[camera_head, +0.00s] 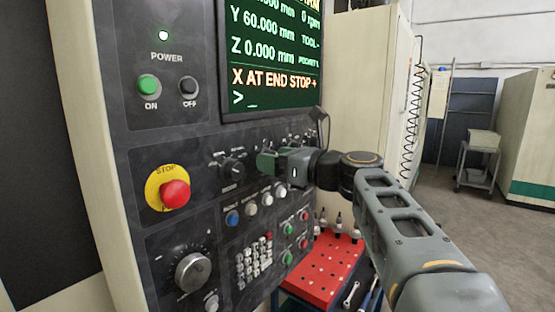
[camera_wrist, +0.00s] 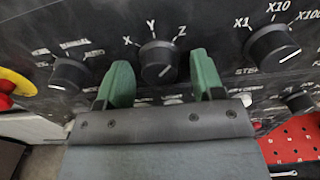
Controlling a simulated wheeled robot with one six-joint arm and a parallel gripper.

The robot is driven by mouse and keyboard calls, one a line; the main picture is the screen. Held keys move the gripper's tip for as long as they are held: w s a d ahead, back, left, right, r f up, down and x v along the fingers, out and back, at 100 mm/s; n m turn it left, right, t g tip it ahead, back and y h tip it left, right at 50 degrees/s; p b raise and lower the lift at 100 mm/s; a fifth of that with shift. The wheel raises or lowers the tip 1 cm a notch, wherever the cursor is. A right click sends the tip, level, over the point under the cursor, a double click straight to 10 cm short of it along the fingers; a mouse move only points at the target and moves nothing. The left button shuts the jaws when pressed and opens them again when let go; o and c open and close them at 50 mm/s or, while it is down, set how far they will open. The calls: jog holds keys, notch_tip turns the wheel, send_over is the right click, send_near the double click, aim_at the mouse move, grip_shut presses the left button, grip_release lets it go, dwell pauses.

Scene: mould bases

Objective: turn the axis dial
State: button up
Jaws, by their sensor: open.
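The axis dial (camera_wrist: 158,62) is a round black knob with the letters X, Y and Z in an arc above it. In the wrist view a short white mark shows low on its face; I cannot tell surely which letter it lines up with. My gripper (camera_wrist: 161,72) has its two green fingers apart, one to each side of the dial in that view. I cannot tell how deep the fingers reach or whether they touch it. In the head view my gripper (camera_head: 268,162) is at the control panel and hides the dial.
The mode dial (camera_wrist: 69,72) is to the left, the step dial (camera_wrist: 271,46) to the right. The red stop button (camera_head: 174,194) is farther left. The screen (camera_head: 270,65) reads "X AT END STOP +". A red tool rack (camera_head: 318,272) stands below right.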

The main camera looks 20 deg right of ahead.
jog(key=c, duration=0.9)
jog(key=shift+c, duration=0.2)
jog(key=shift+f+n+b, duration=0.1)
jog(key=shift+n+b, duration=5.8)
jog(key=shift+n, duration=2.9)
jog(key=o, duration=0.9)
